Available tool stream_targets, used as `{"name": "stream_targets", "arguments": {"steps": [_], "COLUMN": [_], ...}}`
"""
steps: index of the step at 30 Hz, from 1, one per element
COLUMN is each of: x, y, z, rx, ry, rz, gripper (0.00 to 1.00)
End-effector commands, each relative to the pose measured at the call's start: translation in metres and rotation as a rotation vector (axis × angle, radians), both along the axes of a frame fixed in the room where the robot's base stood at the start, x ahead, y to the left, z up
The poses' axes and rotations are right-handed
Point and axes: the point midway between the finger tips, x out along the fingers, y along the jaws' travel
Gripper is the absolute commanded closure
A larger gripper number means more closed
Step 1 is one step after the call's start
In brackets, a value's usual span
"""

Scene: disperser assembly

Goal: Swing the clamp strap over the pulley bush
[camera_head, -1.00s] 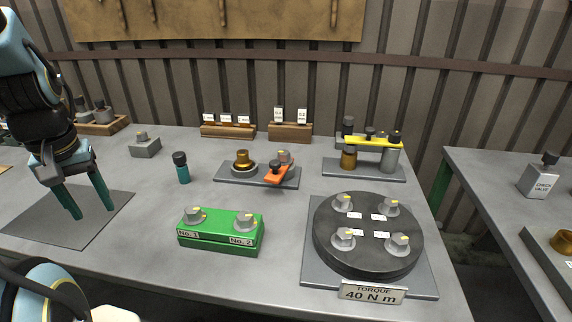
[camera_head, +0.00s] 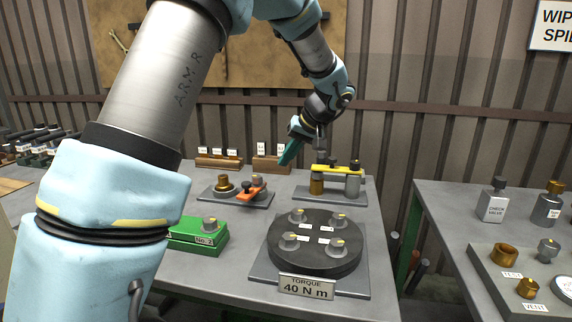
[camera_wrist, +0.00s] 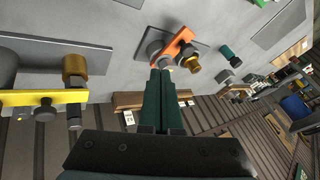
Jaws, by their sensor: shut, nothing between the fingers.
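An orange strap (camera_head: 250,192) with a dark knob lies on a small grey base plate (camera_head: 217,198). It points toward the front, beside and not over a brass bush (camera_head: 224,183) on a grey round seat. In the wrist view the orange strap (camera_wrist: 172,46) lies between a grey post and the brass bush (camera_wrist: 191,62). My gripper (camera_head: 284,161) is shut and empty, with teal fingers behind and right of that plate in the head view. In the wrist view its fingertips (camera_wrist: 164,72) point toward the strap; whether they touch anything is unclear.
A yellow bar (camera_head: 350,168) bridges a brass bush and grey post right of my fingers. A black round torque plate (camera_head: 318,258) and green box (camera_head: 190,241) stand in front. Wooden label blocks (camera_head: 218,162) stand behind. My arm hides the bench's left part.

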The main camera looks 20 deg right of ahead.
Motion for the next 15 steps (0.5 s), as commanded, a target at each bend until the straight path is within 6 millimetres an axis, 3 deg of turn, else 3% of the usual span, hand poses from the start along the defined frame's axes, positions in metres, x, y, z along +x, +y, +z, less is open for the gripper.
{"name": "stream_targets", "arguments": {"steps": [11, 15], "x": [0.034, 0.04], "y": [0.028, 0.049], "z": [-0.063, -0.065], "rx": [0.002, 0.001], "ry": [0.007, 0.004], "rz": [0.002, 0.003], "gripper": [1.0, 1.0]}}
